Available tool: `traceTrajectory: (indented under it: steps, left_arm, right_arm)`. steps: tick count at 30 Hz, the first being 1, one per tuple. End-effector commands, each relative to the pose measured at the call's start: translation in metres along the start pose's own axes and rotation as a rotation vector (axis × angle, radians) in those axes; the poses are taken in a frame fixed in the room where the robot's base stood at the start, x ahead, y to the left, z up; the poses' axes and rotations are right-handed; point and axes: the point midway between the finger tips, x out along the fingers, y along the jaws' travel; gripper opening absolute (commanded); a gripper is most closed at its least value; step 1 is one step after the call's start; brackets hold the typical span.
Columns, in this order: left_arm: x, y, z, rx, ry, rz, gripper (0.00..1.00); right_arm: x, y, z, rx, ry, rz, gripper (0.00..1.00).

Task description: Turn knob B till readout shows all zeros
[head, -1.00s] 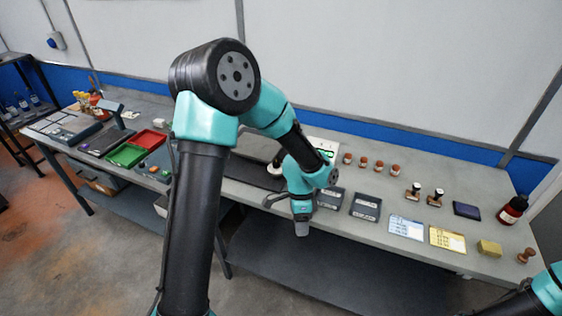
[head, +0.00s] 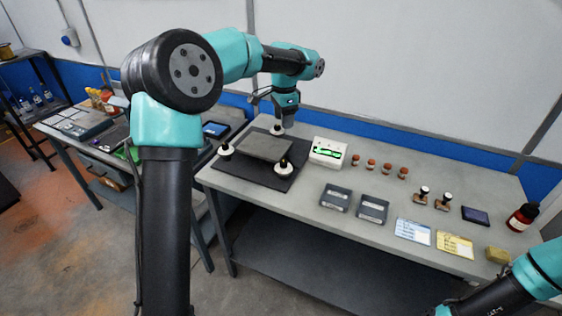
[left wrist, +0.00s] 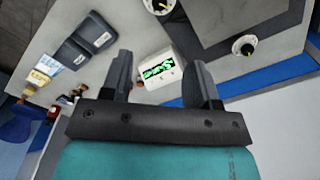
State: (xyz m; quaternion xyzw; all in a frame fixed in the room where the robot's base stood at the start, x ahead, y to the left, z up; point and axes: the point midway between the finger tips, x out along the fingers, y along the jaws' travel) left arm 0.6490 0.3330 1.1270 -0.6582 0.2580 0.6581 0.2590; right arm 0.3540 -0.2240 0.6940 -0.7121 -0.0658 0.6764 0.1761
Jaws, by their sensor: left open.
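A grey plate on a dark mat (head: 240,175) has three pale knobs with dark centres around it: one at left (head: 226,151), one at front right (head: 284,168), one at the back (head: 277,129). I cannot read which is B. A white readout box (head: 328,152) stands right of the mat, its green display lit but its digits unreadable. My left gripper (head: 288,121) points down near the back knob. In the left wrist view its fingers are apart and empty, with the readout box (left wrist: 152,75) between them and two knobs (left wrist: 243,46) beyond. My right gripper is out of view.
Several small brown-topped pieces (head: 387,168) stand right of the readout. Two dark boxes (head: 336,197), two stamps (head: 423,194), cards (head: 413,231) and a dark red bottle (head: 522,217) lie further right. The bench front is mostly clear.

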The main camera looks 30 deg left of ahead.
Motion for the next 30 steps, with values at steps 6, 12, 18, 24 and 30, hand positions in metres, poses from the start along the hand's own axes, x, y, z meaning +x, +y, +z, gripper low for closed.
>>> traceTrajectory:
  steps: [6,12,18,24,30]
  left_arm:
    - [0.004,0.000,0.000,0.001,-0.001,0.002,0.55]
    - [0.022,0.001,0.000,0.001,-0.002,0.003,0.55]
    - [0.054,0.001,0.000,0.000,-0.002,0.004,0.55]
    - [0.088,0.001,0.000,0.002,-0.002,0.003,0.55]
    - [0.122,0.001,0.000,0.001,-0.003,0.005,0.55]
  right_arm:
    - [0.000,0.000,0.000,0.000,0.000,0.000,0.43]
    - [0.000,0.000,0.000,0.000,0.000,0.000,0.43]
    - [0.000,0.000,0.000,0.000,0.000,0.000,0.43]
    - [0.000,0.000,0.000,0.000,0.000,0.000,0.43]
    - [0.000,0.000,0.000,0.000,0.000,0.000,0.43]
